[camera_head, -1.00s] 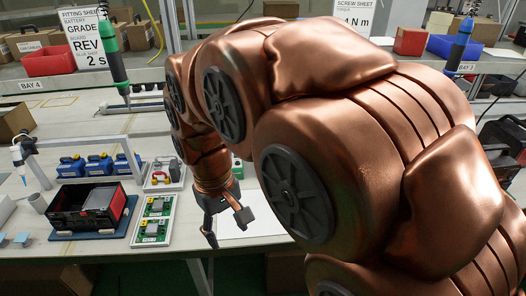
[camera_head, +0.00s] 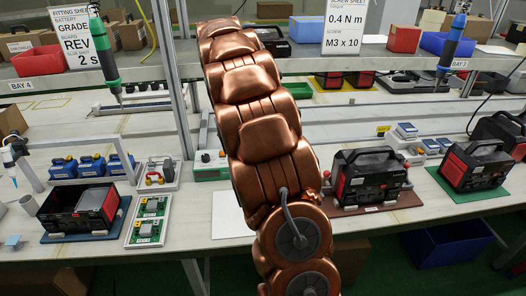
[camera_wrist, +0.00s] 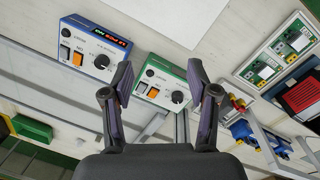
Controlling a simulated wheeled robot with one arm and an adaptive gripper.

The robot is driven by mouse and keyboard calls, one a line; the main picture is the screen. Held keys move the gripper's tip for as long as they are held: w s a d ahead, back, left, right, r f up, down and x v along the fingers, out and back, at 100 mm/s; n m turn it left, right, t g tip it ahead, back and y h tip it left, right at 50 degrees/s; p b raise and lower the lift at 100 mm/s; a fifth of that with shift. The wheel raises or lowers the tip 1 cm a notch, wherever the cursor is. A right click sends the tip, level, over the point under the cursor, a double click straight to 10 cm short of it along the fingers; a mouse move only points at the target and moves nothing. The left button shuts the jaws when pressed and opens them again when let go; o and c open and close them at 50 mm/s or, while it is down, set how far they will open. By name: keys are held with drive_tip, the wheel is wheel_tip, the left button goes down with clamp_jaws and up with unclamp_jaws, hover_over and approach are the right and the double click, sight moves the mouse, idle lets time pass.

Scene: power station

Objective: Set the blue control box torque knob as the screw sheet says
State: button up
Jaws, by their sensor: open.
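The screw sheet (camera_head: 345,28) hangs at the top of the head view and reads 0.4 N m, M3 x 10. In the wrist view the blue control box (camera_wrist: 85,35) is at upper left, with a lit display, an orange switch and a black round torque knob (camera_wrist: 102,60). The knob's setting is too small to read. My gripper (camera_wrist: 160,72) is open and empty, its fingers framing the green control box (camera_wrist: 150,68); the blue box lies beyond the left finger. In the head view my arm hides my gripper and the blue box.
A green driver (camera_head: 104,48) and a blue driver (camera_head: 455,38) hang from above. A fitting sheet (camera_head: 76,35) hangs at left. Black-red power units (camera_head: 368,178) stand right of my arm. Green boards (camera_head: 148,222) lie on a tray at left. White paper (camera_head: 232,215) lies on the bench.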

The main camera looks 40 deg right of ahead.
drive_tip(key=shift+n+t, duration=0.4)
drive_tip(key=w+d+f, duration=0.1)
drive_tip(key=d+f, duration=0.2)
drive_tip(key=d, duration=0.2)
drive_tip(key=w+d+f, duration=0.2)
drive_tip(key=d, duration=0.4)
drive_tip(key=w+d+f, duration=0.2)
drive_tip(key=d+f, duration=0.1)
drive_tip(key=d, duration=0.2)
drive_tip(key=shift+w+d+f+b, duration=0.2)
drive_tip(key=shift+d+f+b, duration=0.1)
drive_tip(key=shift+b, duration=0.05)
drive_tip(key=shift+s+d+f+p, duration=0.1)
drive_tip(key=shift+f+p, duration=0.3)
drive_tip(key=shift+f, duration=1.2)
drive_tip(key=shift+d+f+p, duration=0.1)
drive_tip(key=shift+f+p, duration=0.25)
drive_tip(key=shift+f, duration=1.95)
clamp_jaws()
